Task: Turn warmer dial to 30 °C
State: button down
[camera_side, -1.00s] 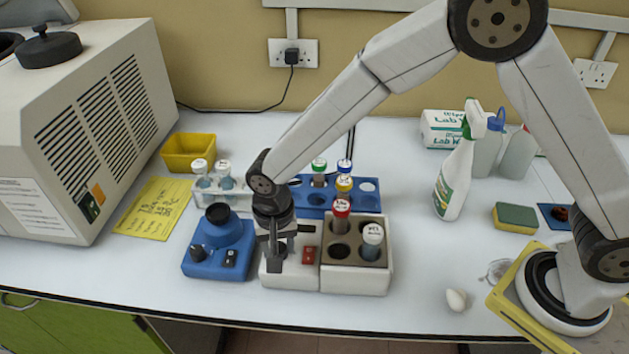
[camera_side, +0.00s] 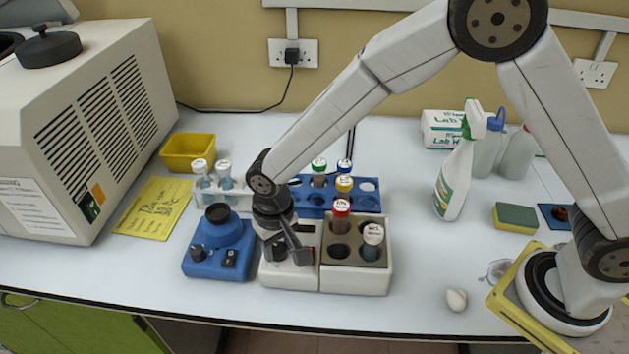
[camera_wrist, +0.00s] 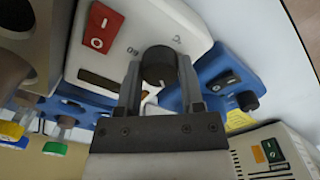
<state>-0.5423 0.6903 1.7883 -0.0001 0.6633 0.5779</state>
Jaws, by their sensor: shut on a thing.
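The warmer (camera_side: 355,282) is a white box with a brown heating block (camera_side: 340,252) on its right part, holding a red-capped tube (camera_side: 342,208) and a white-capped tube (camera_side: 373,238). My gripper (camera_side: 290,258) points down over the warmer's left control part. In the wrist view, its two fingers stand on either side of the black dial (camera_wrist: 159,66) and are shut on it. A red rocker switch (camera_wrist: 101,27) sits beside the dial. Panel numbers show only in part, so I cannot read the dial's setting. In the side view my gripper hides the dial.
A blue vortex mixer (camera_side: 217,250) stands close on the left of the warmer. A spray bottle (camera_side: 453,180) stands to the right.

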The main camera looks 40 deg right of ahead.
aim_at(278, 247)
jog(key=n, duration=0.5)
dwell(0.6)
jog(key=shift+c, duration=1.1)
grip_release()
jog(key=shift+r, duration=0.15)
jog(key=shift+r, duration=3.8)
